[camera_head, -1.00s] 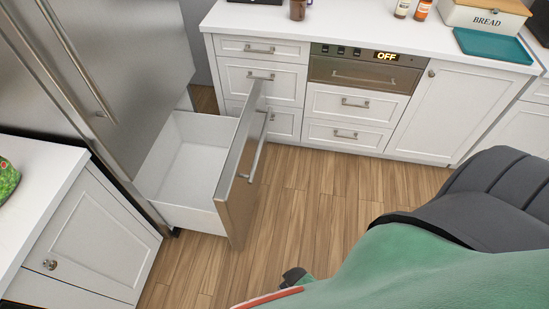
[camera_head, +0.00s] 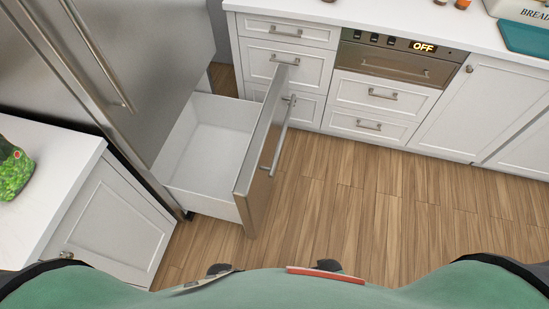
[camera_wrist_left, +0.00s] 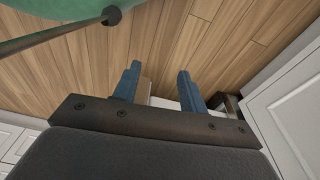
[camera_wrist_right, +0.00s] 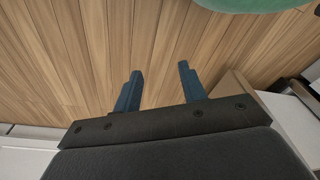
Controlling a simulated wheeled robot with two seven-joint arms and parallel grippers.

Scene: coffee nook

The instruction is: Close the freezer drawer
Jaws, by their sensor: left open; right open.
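The freezer drawer (camera_head: 210,145) is pulled far out from the bottom of the steel fridge (camera_head: 150,60). It is a white bin, empty as far as I see, with a steel front panel (camera_head: 262,150) and a bar handle (camera_head: 275,140) on the outer face. In the left wrist view my left gripper (camera_wrist_left: 158,85) is open with two blue fingers and nothing between them. In the right wrist view my right gripper (camera_wrist_right: 160,85) is open and empty above the wooden floor. Neither gripper shows in the head view, and neither touches the drawer.
A white counter with a cabinet (camera_head: 110,220) stands left of the drawer. White cabinets with an oven (camera_head: 395,65) reading OFF line the back. A green patterned item (camera_head: 12,170) lies on the left counter. The wooden floor (camera_head: 370,215) right of the drawer is clear.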

